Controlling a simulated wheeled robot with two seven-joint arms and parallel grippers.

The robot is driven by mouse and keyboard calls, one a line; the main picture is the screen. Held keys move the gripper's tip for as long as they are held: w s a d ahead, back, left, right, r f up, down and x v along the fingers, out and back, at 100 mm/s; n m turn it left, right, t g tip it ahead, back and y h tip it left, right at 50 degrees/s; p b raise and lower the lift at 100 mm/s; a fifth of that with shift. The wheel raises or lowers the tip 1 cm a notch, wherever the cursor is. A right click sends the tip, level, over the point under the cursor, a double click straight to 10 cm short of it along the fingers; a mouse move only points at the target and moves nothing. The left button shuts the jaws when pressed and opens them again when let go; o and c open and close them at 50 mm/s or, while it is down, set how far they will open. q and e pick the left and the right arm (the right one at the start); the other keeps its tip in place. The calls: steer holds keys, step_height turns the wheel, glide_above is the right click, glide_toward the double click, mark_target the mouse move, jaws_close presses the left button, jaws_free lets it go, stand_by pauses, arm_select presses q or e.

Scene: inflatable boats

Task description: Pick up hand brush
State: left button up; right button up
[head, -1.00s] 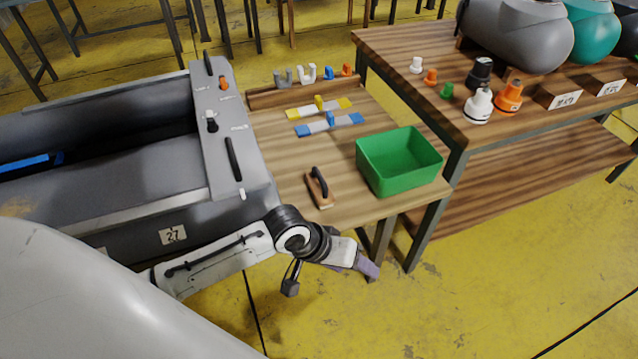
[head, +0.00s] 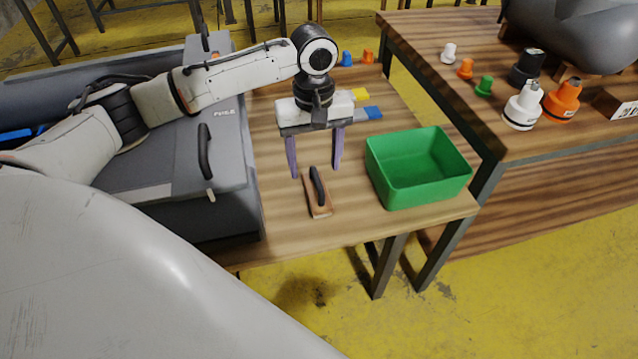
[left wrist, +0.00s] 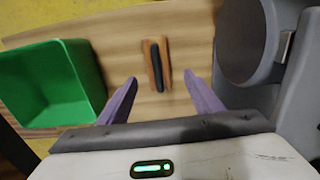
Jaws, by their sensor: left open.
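The hand brush (head: 319,204), a flat wooden block with a black handle along its top, lies on the wooden table left of the green bin. In the left wrist view the brush (left wrist: 148,62) lies ahead of the fingertips, roughly between their lines. My left gripper (head: 315,173) points down with its two purple fingers spread apart, above and just behind the brush, not visibly touching it. In the left wrist view the gripper (left wrist: 162,82) has nothing between its fingers. My right gripper is not in view.
The green bin (head: 418,190) stands right of the brush. A grey boat body (head: 225,200) with a black handle borders the table on the left. Yellow and blue tools (head: 368,113) lie behind my gripper. A second table (head: 430,60) holds several coloured valves.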

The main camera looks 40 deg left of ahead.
mark_target(317, 177)
arm_select(q)
steer(key=f, duration=0.1)
steer(key=f+b, duration=0.1)
steer(key=f, duration=0.3)
steer(key=shift+d+f, duration=0.15)
steer(key=shift+d, duration=0.1)
steer(key=shift+f, duration=0.3)
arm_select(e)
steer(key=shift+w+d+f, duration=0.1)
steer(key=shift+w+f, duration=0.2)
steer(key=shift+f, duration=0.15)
arm_select(q)
steer(key=shift+c, duration=0.2)
steer(key=shift+r, duration=0.1)
steer(key=c, duration=1.2)
